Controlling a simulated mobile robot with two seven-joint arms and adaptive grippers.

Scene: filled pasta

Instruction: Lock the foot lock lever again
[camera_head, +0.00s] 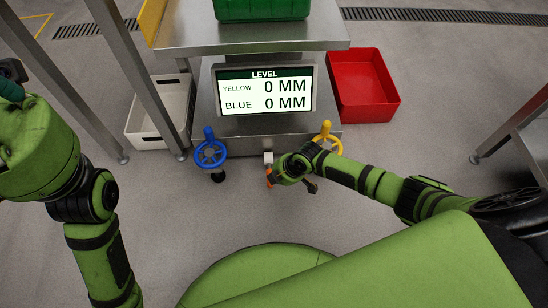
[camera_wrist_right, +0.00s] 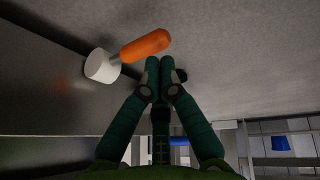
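The foot lock lever has an orange handle (camera_wrist_right: 146,47) on a short metal stem from a white round hub (camera_wrist_right: 102,65) on the machine's side. In the head view the white hub (camera_head: 268,158) and a bit of the orange handle (camera_head: 269,178) show low at the machine's front, partly hidden by my right wrist. My right gripper (camera_wrist_right: 160,64) has its fingers together with nothing between them. Its tips appear just beside the handle's free end; I cannot tell whether they touch. My left gripper (camera_head: 12,84) shows only partly at the left edge, its fingers unclear.
A screen (camera_head: 265,90) reads 0 MM for yellow and blue. A blue handwheel (camera_head: 210,154) and a yellow handwheel (camera_head: 327,138) flank the lever. A red crate (camera_head: 365,88) and a white crate (camera_head: 150,122) stand on the floor. Steel table legs stand at left.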

